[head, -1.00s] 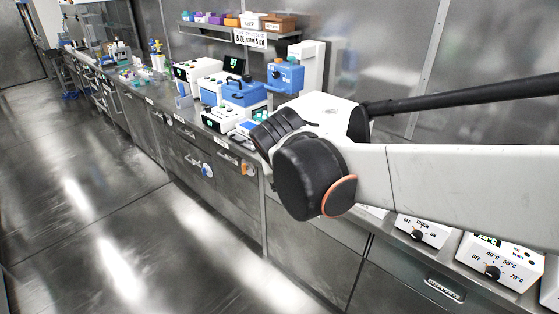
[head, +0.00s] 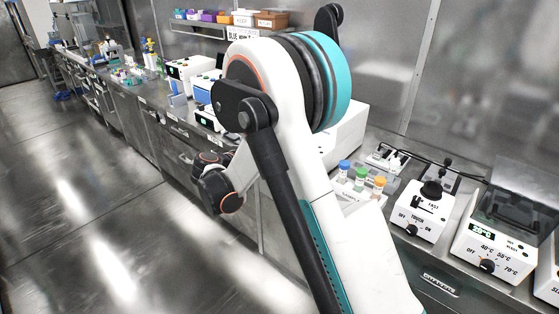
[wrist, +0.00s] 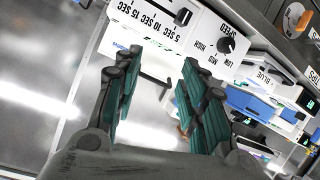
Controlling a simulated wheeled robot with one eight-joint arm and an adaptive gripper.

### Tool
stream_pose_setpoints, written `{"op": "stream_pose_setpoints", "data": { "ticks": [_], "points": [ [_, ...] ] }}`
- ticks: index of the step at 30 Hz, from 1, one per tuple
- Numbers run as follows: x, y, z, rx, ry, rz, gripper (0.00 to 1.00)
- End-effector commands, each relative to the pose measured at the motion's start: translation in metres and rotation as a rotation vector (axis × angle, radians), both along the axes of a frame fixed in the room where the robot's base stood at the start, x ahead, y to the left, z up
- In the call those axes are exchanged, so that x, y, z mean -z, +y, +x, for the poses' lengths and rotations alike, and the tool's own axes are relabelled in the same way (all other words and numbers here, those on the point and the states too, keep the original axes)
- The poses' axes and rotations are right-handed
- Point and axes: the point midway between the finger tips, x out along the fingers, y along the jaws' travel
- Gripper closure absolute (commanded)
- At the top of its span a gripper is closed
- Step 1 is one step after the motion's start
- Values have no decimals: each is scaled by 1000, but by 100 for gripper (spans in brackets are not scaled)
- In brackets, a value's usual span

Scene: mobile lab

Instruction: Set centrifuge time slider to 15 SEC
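The centrifuge's white front panel (wrist: 203,40) is at the top of the wrist view, seen upside down. It has a row of 15 SEC, 10 SEC and 5 SEC labels. A small dark piece, which looks like the time slider's handle (wrist: 183,17), stands close to the 5 SEC label; its track is cut off by the frame's top. My gripper (wrist: 155,75) is open, with a wide empty gap between its teal-padded fingers, the tips just short of the panel in the picture. Contact is not seen. In the head view my arm hides the slider and the gripper.
A speed knob (wrist: 226,45) marked LOW, MID, HIGH sits beside the time scale. Blue-and-white devices (wrist: 262,105) stand farther along the bench. The floor at left is clear.

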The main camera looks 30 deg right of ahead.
Motion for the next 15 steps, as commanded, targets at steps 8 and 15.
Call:
{"op": "stream_pose_setpoints", "data": {
  "ticks": [8, 15],
  "points": [
    [60, 8, 27, 83, -208, -125, 62],
    [96, 16, 29, 115, -353, -199, 62]
  ]
}}
